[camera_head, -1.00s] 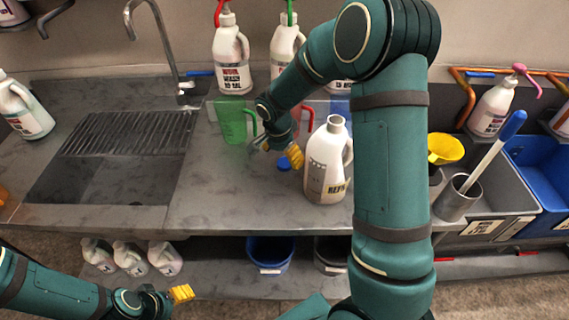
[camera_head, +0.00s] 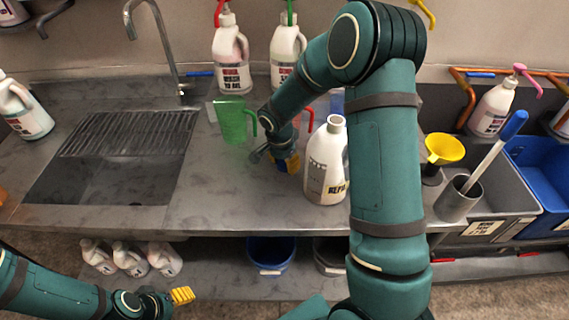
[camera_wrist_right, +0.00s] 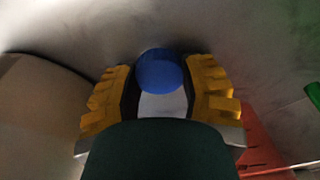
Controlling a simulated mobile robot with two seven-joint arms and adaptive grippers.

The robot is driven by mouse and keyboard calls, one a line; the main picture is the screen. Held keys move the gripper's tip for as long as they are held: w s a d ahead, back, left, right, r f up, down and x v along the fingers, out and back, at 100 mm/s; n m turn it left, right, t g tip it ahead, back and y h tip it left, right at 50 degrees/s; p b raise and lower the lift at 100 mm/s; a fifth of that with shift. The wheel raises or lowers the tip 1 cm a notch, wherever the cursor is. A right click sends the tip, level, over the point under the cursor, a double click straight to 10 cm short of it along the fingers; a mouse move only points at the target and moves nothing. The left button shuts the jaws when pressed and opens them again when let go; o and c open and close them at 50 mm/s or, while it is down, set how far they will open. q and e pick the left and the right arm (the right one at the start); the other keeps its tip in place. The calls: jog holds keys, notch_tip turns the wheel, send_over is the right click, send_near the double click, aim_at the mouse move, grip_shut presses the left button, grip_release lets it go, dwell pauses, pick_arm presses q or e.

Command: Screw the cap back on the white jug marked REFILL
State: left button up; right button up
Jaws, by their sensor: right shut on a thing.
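The white jug marked REFILL (camera_head: 322,172) stands upright on the steel counter with its neck open and bare. My right gripper (camera_head: 288,164) is low at the counter, just left of the jug. In the right wrist view the blue cap (camera_wrist_right: 160,72) sits between the yellow fingers of this gripper (camera_wrist_right: 162,95), which is shut on it. In the head view the cap (camera_head: 281,165) is mostly hidden by the fingers. A pale curved surface at the left of the wrist view looks like the jug. My left gripper (camera_head: 182,296) is low at the left, in front of the counter, with its fingers seemingly close together.
A green measuring jug (camera_head: 233,122) stands behind and left of my right gripper, and a red one (camera_head: 304,119) is behind it. White bottles (camera_head: 231,60) line the back wall. A yellow funnel (camera_head: 444,148) and grey holder (camera_head: 458,198) stand right. The counter's front middle is clear.

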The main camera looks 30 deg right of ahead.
aim_at(284, 163)
pick_arm(q)
jog(key=shift+w+r+p, duration=0.2)
jog(key=shift+r+p, duration=0.35)
pick_arm(e)
notch_tip(284, 163, up, 10)
